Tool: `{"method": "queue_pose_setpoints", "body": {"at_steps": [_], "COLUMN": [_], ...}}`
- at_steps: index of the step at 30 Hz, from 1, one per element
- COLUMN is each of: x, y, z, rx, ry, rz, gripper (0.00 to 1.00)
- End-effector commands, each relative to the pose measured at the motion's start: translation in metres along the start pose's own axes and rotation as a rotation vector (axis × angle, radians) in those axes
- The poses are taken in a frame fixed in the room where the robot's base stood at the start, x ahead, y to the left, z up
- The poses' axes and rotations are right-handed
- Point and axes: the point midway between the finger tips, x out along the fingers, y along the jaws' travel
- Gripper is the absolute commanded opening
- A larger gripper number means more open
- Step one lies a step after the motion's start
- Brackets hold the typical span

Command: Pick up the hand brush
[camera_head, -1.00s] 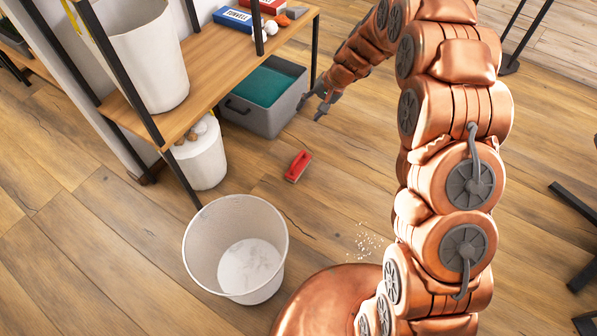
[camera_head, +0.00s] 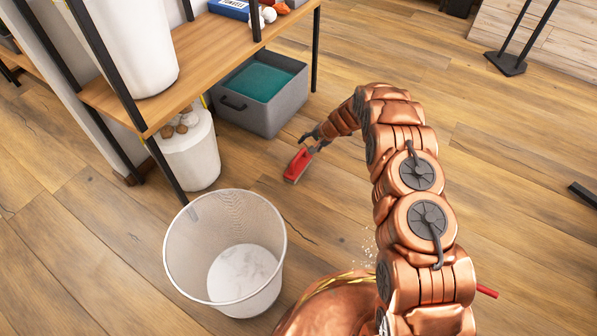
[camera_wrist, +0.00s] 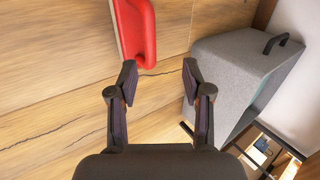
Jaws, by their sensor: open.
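The red hand brush (camera_head: 297,165) lies on the wooden floor, between the wire bin and the grey box. In the wrist view the hand brush (camera_wrist: 136,30) is at the top, a little left of centre, with its raised red handle showing. My gripper (camera_head: 313,140) is low over the floor at the far end of the brush. In the wrist view my gripper (camera_wrist: 160,72) has its fingers wide apart with nothing between them. The brush lies just beyond the fingertips, nearer the left finger. I cannot tell whether they touch.
A grey box (camera_head: 262,110) with a teal inside stands behind the brush, under a wooden shelf (camera_head: 215,65). A white mesh bin (camera_head: 225,250) stands in front, and a white container (camera_head: 192,155) stands left. White bits (camera_head: 369,245) lie on the floor near my arm.

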Motion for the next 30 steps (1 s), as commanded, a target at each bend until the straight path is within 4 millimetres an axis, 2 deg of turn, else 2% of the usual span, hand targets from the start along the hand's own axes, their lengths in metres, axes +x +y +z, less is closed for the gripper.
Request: {"method": "queue_pose_setpoints", "body": {"at_steps": [1,7,20,30], "x": [0.015,0.033,0.067,0.106], "y": [0.011,0.021,0.022,0.018], "z": [-0.001,-0.007,-0.006,-0.005], "rx": [0.009,0.023,0.025,0.024], "ry": [0.003,0.019,0.018,0.017], "rz": [0.001,-0.004,-0.003,-0.005], "gripper": [0.5,0.5,0.5,0.5]}}
